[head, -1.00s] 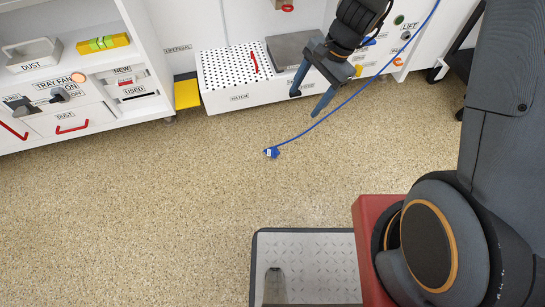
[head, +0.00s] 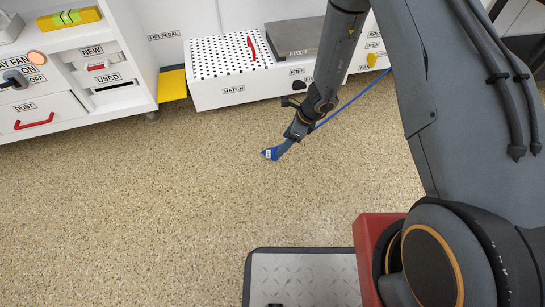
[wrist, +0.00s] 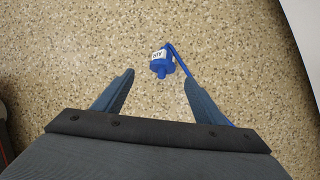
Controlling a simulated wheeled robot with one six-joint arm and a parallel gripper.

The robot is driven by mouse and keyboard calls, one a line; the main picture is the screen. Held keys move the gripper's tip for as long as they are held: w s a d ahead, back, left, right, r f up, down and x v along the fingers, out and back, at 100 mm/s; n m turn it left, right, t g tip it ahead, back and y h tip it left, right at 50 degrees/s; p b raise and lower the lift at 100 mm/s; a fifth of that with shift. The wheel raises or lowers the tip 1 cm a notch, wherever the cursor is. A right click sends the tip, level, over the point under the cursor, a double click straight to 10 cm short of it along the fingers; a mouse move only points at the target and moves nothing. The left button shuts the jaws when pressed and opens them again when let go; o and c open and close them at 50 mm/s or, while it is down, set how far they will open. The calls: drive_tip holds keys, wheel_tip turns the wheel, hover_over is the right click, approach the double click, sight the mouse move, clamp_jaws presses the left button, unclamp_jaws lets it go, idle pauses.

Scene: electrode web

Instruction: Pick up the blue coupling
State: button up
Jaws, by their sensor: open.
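The blue coupling (head: 270,154) lies on the speckled floor with a white label on it. In the wrist view the coupling (wrist: 161,63) sits just beyond the fingertips, roughly midway between them, with its narrow stub toward me. A blue hose runs from it past the right finger. My gripper (wrist: 158,82) is open and empty, its two fingers on either side of the line to the coupling. In the head view my gripper (head: 284,147) is close to the coupling, and its fingers overlap the coupling's right side. Whether they touch cannot be told.
A white hatch box (head: 233,92) with a perforated top stands behind. A yellow lift pedal (head: 172,85) is beside it. A white cabinet (head: 75,115) with drawers is at the left. The floor around the coupling is clear.

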drive_tip(key=shift+w+b+x, duration=0.15)
drive_tip(key=shift+b+x, duration=1.1)
drive_tip(key=shift+x, duration=0.8)
drive_tip(key=shift+w+b+x, duration=0.2)
drive_tip(key=shift+b+x, duration=1)
drive_tip(key=shift+x, duration=0.85)
drive_tip(key=shift+d, duration=0.1)
drive_tip(key=c, duration=1.2)
wheel_tip(320, 180, up, 10)
drive_tip(key=p, duration=0.5)
drive_tip(key=shift+r, duration=0.15)
